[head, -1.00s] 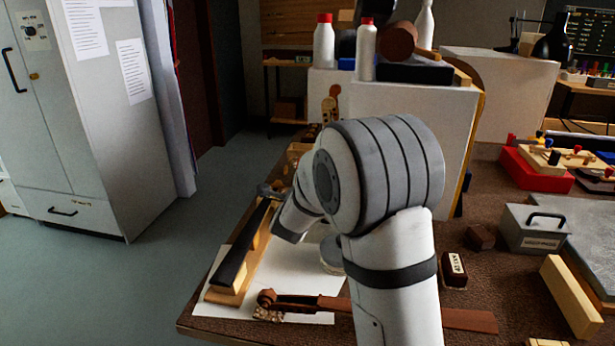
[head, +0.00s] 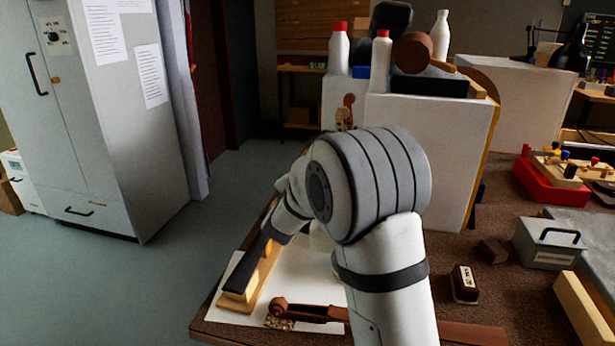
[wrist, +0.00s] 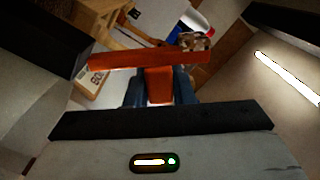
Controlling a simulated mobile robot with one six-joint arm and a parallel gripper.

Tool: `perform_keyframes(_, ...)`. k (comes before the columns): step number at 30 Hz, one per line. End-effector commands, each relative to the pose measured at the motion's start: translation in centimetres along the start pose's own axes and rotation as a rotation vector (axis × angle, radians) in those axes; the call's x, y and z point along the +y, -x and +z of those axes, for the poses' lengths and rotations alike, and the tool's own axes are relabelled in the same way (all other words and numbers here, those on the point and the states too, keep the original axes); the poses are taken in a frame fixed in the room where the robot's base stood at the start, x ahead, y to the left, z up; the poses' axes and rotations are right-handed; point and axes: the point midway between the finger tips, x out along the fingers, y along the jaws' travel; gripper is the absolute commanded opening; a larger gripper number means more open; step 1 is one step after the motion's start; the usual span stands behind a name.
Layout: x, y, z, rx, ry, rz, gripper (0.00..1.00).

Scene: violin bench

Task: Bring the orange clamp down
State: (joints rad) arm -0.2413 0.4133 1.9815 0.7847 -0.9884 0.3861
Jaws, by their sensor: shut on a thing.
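The orange clamp (wrist: 110,60) shows in the wrist view as an orange bar across the middle, with an orange block below its centre and a pale knobbed piece at its right end. My gripper (wrist: 158,88) is shut on the orange block, between two dark blue-grey fingers. What lies below the clamp is hard to judge. In the head view my arm covers the gripper and the clamp, so neither can be made out there.
A dark fingerboard (head: 246,267) on a wooden piece and a brown violin scroll (head: 300,311) lie on white paper at the bench's left edge. A white cabinet block (head: 430,140) bearing red-capped bottles (head: 380,62) stands behind my arm. Floor (head: 185,270) lies left.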

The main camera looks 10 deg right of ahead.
Motion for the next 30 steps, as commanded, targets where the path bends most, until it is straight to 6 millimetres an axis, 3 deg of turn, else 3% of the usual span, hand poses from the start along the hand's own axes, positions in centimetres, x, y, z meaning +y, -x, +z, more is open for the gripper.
perform_keyframes(12, -0.73, -0.07, 0.78, 0.004, 0.186, -0.003, 0.00)
perform_keyframes(29, -0.87, -0.13, 0.78, 0.007, 0.210, -0.005, 0.00)
perform_keyframes(30, -0.88, -0.13, 0.78, 0.007, 0.209, -0.005, 0.25)
